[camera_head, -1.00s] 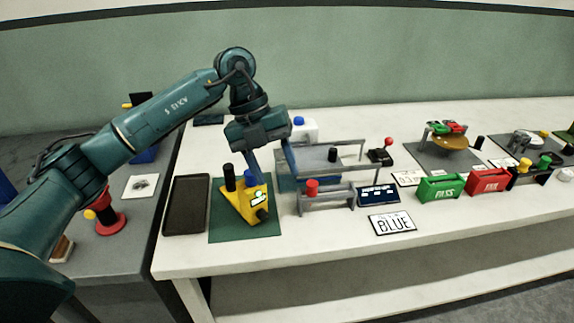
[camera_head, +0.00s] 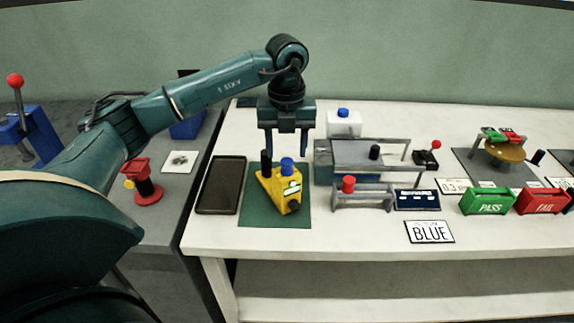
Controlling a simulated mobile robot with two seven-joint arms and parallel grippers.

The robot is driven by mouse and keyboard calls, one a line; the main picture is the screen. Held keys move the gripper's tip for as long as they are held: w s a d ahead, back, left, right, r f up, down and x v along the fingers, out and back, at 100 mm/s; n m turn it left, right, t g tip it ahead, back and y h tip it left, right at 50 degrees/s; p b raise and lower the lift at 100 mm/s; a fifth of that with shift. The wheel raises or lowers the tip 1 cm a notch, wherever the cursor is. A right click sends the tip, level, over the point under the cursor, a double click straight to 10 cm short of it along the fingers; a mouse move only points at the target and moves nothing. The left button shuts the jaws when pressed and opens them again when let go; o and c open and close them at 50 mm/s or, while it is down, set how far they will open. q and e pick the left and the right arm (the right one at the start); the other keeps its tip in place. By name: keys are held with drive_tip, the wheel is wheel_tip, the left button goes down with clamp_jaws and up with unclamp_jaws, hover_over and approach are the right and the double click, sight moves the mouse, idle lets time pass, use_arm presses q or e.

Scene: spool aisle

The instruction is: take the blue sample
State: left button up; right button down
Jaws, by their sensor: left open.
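A blue-topped sample (camera_head: 287,165) stands upright in a yellow block (camera_head: 272,194) on a green mat (camera_head: 257,216). A black-topped peg (camera_head: 266,162) stands left of it in the same block. My left gripper (camera_head: 286,152) is open, with its fingers pointing down. In the picture its fingers are on either side of the blue top, slightly above it; whether they are level with it in depth I cannot tell. The left fingertip is close to the black peg. A sign reading BLUE (camera_head: 430,232) lies at the table's front. My right gripper is not in view.
A dark tray (camera_head: 220,185) lies left of the mat. Right of it are a grey rail stand with a red knob (camera_head: 348,184), a white box with a blue cap (camera_head: 344,122), a green PASS bin (camera_head: 487,202) and a red FAIL bin (camera_head: 541,202).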

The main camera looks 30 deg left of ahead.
sight(287, 161)
use_arm(q)
wheel_tip(287, 161, down, 4)
drive_tip(key=shift+s+d+f, duration=0.1)
drive_tip(key=shift+c, duration=0.3)
